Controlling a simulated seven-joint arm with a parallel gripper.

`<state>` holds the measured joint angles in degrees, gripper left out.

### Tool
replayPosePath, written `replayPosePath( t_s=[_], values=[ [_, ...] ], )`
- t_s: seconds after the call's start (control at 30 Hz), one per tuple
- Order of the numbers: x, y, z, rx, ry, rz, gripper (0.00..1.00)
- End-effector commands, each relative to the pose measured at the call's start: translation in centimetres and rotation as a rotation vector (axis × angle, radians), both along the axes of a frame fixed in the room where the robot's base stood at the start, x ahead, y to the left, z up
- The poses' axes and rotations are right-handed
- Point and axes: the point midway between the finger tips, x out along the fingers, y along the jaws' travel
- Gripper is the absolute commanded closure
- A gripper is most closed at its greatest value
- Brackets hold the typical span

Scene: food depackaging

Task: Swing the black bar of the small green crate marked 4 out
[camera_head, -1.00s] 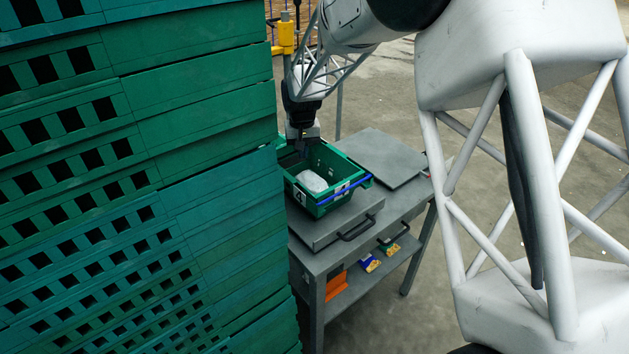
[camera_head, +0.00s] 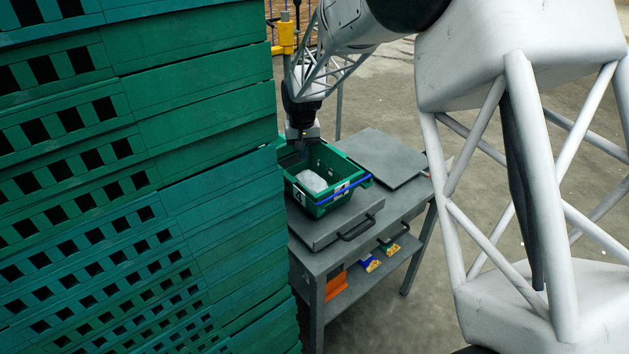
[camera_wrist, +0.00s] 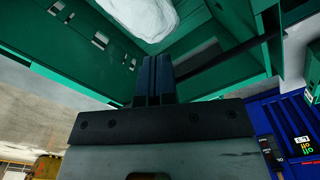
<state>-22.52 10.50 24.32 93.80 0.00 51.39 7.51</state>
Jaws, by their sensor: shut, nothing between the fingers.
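The small green crate (camera_head: 318,206) sits on the grey table, with a white label on its near side and a blue bar (camera_head: 348,189) along its right edge. A white bag (camera_head: 312,181) lies inside it. My gripper (camera_head: 301,146) is over the crate's far left side, pointing down. In the wrist view my gripper's fingers (camera_wrist: 153,75) are shut together and empty, near the crate's green wall (camera_wrist: 95,45). The black bar (camera_wrist: 225,57) runs diagonally just right of the fingertips; I cannot tell if they touch it. The white bag (camera_wrist: 143,15) shows beyond the fingers.
A tall stack of green crates (camera_head: 215,130) stands close on the left. Small packets (camera_head: 370,264) lie on the lower shelf. A blue crate (camera_wrist: 285,120) shows at the wrist view's right.

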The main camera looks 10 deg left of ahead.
Motion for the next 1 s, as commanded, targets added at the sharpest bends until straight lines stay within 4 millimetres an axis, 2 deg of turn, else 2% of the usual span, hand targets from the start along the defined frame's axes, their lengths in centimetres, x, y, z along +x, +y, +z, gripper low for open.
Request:
replayPosePath(
  t_s=[0.27, 1.0],
  values=[
    [0.0, 0.0, 0.4, 0.000, -0.001, 0.000, 1.00],
    [-0.5, -0.5, 5.4, 0.000, -0.001, 0.000, 1.00]
  ],
)
